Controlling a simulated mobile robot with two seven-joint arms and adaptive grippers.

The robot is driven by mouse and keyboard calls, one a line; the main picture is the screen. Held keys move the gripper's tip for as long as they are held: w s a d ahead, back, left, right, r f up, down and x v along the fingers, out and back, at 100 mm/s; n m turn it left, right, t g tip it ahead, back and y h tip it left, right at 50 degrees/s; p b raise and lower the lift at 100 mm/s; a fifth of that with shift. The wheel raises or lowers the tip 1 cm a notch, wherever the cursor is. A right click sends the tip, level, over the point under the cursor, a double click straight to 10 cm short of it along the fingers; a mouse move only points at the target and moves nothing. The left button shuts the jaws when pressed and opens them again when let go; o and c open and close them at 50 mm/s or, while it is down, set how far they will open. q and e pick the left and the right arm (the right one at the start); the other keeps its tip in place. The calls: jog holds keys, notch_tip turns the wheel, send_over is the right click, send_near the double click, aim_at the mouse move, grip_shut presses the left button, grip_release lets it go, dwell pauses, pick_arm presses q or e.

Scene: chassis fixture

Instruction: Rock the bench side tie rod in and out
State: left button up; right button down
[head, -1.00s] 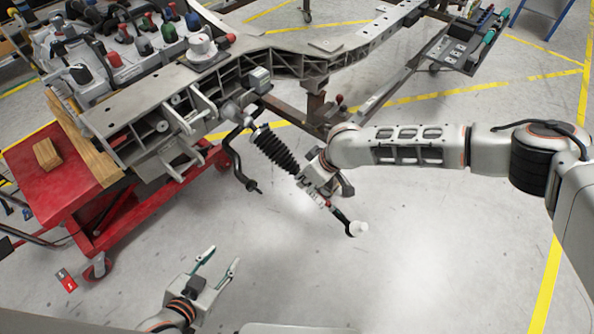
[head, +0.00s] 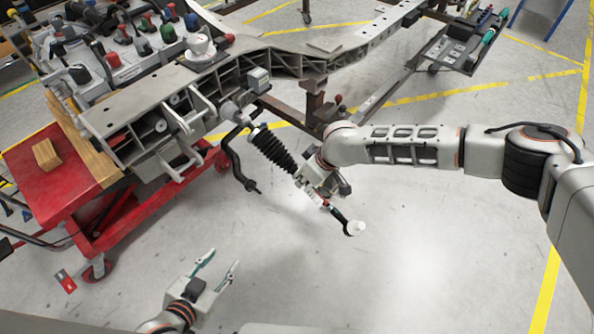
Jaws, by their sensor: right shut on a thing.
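The bench side tie rod (head: 333,210) extends down and right from the chassis fixture, past a black ribbed boot (head: 272,150), and ends in a joint with a white cap (head: 355,228). My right gripper (head: 316,190) is shut on the tie rod just below the boot. Its fingers are partly hidden by the wrist. My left gripper (head: 217,269) is open and empty, low in the view over bare floor, apart from the rod.
The grey chassis frame (head: 140,90) rests on a red lift cart (head: 60,180) at left. A black curved bar (head: 236,165) hangs beside the boot. A tool tray (head: 460,48) is at the back right. The floor at centre and right is clear.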

pick_arm(q)
jog(key=shift+r, duration=0.15)
pick_arm(e)
jog(key=shift+a+r, duration=0.1)
jog(key=shift+a, duration=0.05)
pick_arm(q)
jog(key=shift+w+r+p, duration=0.35)
jog(key=shift+r+p, duration=0.1)
jog(key=shift+r, duration=0.05)
dwell(0.4)
pick_arm(e)
jog(key=c, duration=1.9)
grip_release()
jog(key=shift+d, duration=0.2)
